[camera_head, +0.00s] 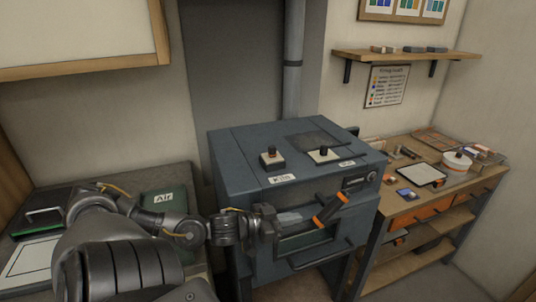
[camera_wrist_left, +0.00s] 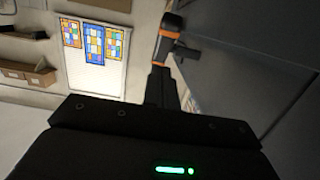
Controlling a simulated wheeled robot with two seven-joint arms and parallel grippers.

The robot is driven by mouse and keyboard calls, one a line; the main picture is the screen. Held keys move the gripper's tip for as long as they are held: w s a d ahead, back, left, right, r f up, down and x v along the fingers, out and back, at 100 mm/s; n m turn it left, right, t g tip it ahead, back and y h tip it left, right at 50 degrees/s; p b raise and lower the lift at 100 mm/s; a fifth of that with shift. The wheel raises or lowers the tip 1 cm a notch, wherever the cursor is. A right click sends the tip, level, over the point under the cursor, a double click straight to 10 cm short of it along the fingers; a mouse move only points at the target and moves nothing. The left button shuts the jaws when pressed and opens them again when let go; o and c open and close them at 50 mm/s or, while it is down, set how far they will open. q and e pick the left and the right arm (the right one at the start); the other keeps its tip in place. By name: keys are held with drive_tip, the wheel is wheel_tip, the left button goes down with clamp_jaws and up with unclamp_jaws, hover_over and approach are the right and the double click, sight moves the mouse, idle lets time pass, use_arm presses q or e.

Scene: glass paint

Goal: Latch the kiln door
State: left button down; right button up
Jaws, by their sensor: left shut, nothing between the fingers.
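The kiln (camera_head: 235,165) is a blue-grey box with a "Kiln" label on top. Its front door (camera_head: 262,270) looks closed or nearly so; I cannot tell whether it sits flush. A bar handle (camera_head: 322,256) runs across the door. A latch lever with an orange grip (camera_head: 330,208) slants up to the right across the front. My left gripper (camera_head: 277,222) is at the kiln front, left of the orange grip, shut and empty. In the left wrist view, its fingers (camera_wrist_left: 161,88) point at an orange-and-black piece (camera_wrist_left: 168,45); contact is unclear. My right gripper is not in view.
Two small knobbed switches (camera_head: 271,158) (camera_head: 324,154) sit on the kiln top. A wooden workbench (camera_head: 405,190) with a white pot (camera_head: 457,161) and orange drawers stands at right. A counter with a green "Air" box (camera_head: 163,199) is at left. A wall shelf (camera_head: 405,54) hangs above.

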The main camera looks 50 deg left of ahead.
use_arm(q)
drive_tip(key=f+p+v, duration=0.1)
drive_tip(key=v, duration=0.5)
drive_tip(key=shift+s+a+r+p, duration=0.15)
drive_tip(key=shift+s+r+p, duration=0.05)
drive_tip(key=shift+s+p, duration=0.1)
drive_tip(key=shift+f, duration=0.1)
